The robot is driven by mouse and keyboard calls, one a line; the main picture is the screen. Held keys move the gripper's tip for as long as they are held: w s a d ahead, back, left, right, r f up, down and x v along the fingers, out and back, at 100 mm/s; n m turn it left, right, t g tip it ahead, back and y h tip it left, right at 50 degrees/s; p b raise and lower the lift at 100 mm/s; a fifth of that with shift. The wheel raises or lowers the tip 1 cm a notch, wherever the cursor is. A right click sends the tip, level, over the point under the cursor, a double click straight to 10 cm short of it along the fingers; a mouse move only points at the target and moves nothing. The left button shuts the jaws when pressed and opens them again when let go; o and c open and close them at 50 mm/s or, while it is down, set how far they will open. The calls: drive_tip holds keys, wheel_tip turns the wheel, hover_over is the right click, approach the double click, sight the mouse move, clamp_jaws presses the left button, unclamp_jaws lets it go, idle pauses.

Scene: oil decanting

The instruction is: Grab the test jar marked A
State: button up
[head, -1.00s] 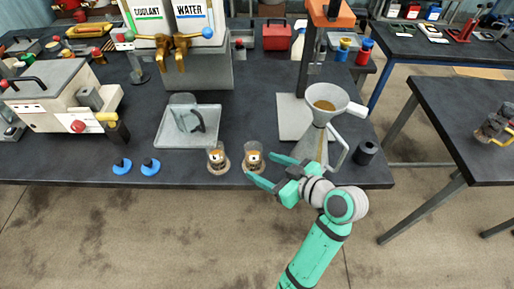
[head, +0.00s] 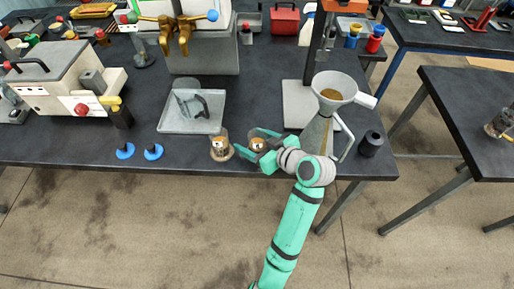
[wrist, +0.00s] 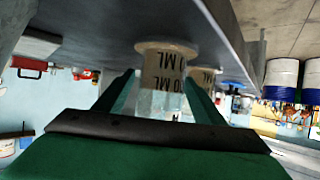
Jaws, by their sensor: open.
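Two small clear jars with brown contents and pale round marks stand on cork-coloured discs near the table's front edge, the left jar (head: 220,147) and the right jar (head: 259,144). I cannot read which is marked A. My gripper (head: 247,142) is open at the right jar, its green fingers on either side of it. In the upside-down wrist view, a jar (wrist: 162,72) with a tan "ML" label shows between the fingers (wrist: 160,100). The second jar (wrist: 203,79) is behind it, partly hidden by a finger. I cannot tell whether the fingers touch the jar.
A metal funnel vessel (head: 318,130) and a black cylinder (head: 371,143) stand right of my gripper. A two-tap dispenser (head: 205,45) stands at the back.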

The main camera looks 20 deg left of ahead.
drive_tip(key=shift+w+a+f, duration=0.3)
drive_tip(key=shift+w+a, duration=0.05)
drive_tip(key=shift+a, duration=0.2)
drive_tip(key=c, duration=1.2)
drive_tip(key=shift+c, duration=0.2)
drive_tip(key=shift+r, duration=0.25)
